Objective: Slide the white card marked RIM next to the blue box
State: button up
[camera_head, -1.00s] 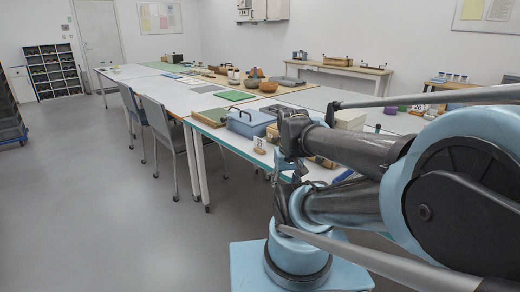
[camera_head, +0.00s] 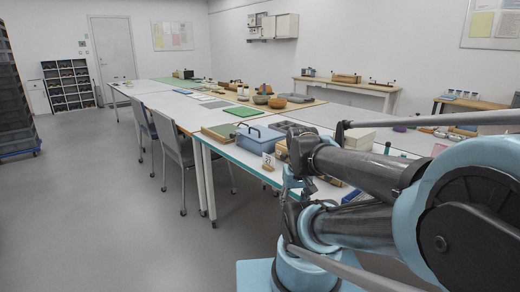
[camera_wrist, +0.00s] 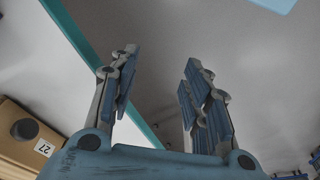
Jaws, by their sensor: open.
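The blue box (camera_head: 255,140), with a dark handle, stands near the front edge of the long white table. A small whitish card (camera_head: 267,161) stands upright just in front of it, at the table edge; its lettering is too small to read, so I cannot tell if it says RIM. My gripper (camera_wrist: 160,72) is open and empty in the wrist view, its two blue-padded fingers apart over grey floor beside a teal table edge. In the head view my arm hides part of the table right of the blue box, and the fingers cannot be made out clearly.
A tan box with a label reading 27 (camera_wrist: 43,147) lies left of my gripper in the wrist view. A green mat (camera_head: 243,111) and bowls (camera_head: 277,102) lie farther along the tables. Chairs (camera_head: 172,145) stand at the left side. The floor (camera_head: 110,215) at left is clear.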

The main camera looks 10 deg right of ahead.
aim_at(268, 161)
jog(key=u, duration=1.1)
jog(key=k, duration=1.85)
jog(key=z, duration=0.6)
jog(key=i, duration=1)
jog(key=u, duration=0.05)
